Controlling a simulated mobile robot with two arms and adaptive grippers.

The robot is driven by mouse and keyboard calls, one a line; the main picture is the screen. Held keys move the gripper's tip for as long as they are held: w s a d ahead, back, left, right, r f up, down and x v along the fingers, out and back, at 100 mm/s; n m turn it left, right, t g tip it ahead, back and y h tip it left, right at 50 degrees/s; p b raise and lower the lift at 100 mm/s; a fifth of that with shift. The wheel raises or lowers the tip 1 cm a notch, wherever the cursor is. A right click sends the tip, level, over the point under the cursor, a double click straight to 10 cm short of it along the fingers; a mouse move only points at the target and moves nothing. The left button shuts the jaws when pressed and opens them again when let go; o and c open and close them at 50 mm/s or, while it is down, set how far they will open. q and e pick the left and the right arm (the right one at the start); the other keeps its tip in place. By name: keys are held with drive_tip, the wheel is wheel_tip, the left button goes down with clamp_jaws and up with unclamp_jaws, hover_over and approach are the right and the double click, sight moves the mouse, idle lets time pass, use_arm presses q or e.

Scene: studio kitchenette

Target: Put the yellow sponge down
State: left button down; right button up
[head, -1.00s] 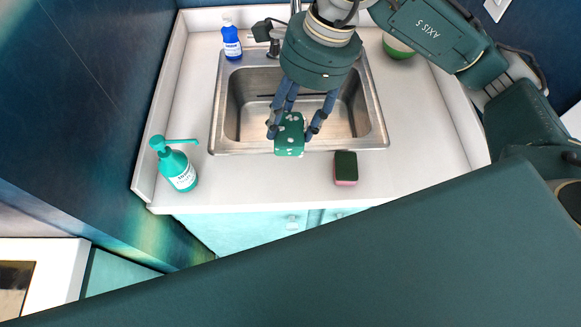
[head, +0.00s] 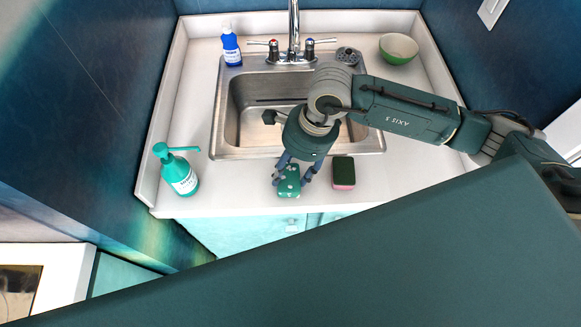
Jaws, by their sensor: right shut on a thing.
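No yellow sponge shows. My right gripper (head: 293,175) is shut on a green sponge-like block with pale spots (head: 289,188), with fingers on both sides of it. The block is over the counter strip in front of the sink, near the front edge. I cannot tell whether its underside touches the counter. A sponge with a dark green top and pink body (head: 343,173) lies on the counter just to the right, apart from the gripper. My left gripper is not in view.
The steel sink (head: 230,152) is behind the gripper. A teal pump bottle (head: 180,174) stands on the left of the white counter (head: 225,190), a blue bottle (head: 231,48) at the back left, a green bowl (head: 398,47) at the back right. Counter between pump bottle and block is clear.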

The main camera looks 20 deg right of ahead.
drive_tip(key=o, duration=0.9)
drive_tip(key=b+v, duration=0.2)
drive_tip(key=v, duration=1)
